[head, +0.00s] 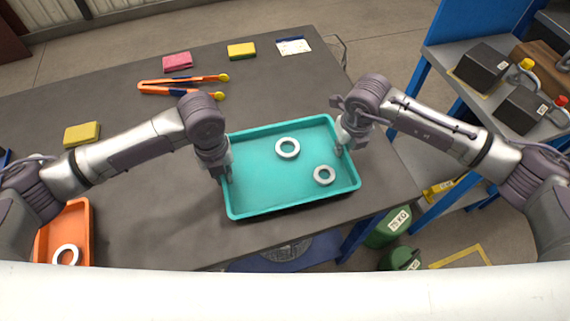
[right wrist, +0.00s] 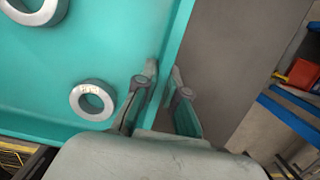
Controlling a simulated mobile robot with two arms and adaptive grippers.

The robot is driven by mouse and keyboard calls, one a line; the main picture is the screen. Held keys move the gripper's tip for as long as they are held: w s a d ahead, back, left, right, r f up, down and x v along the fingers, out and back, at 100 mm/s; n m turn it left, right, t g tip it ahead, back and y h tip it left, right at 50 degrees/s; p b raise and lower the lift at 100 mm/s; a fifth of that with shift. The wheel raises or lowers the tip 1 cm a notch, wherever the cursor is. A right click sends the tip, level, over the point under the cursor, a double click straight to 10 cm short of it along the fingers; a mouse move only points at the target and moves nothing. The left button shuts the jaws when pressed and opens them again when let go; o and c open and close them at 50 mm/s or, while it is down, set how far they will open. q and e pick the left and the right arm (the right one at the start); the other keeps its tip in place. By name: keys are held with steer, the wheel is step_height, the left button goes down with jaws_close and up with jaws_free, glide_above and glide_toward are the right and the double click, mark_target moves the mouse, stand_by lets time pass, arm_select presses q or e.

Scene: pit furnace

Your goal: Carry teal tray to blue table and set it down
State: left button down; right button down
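The teal tray (head: 262,205) is at the front right part of a dark grey table, with two pale rings in it. My left gripper (head: 225,174) is at the tray's left rim; its fingers are too small to tell how far they are closed. My right gripper (head: 342,146) is at the right rim. In the right wrist view its fingers (right wrist: 164,85) are close together with the rim (right wrist: 178,45) between them, one inside and one outside. Whether the tray touches the table is unclear. A blue-framed bench (head: 412,88) with a grey top stands at the right.
Dark weights (head: 485,68) sit on the blue-framed bench. Orange tongs (head: 180,88), sponges (head: 178,62) and a white-and-blue packet (head: 292,46) lie toward the table's back. An orange tray (head: 83,215) with a ring is at the left front. Green weights (head: 388,228) are below the table's right edge.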

arm_select(q)
steer(key=shift+w+a+r, duration=0.1)
steer(key=shift+r, duration=0.1)
arm_select(e)
steer(key=shift+w+d+r, duration=0.1)
steer(key=shift+w+r, duration=0.05)
steer(key=shift+r, duration=0.1)
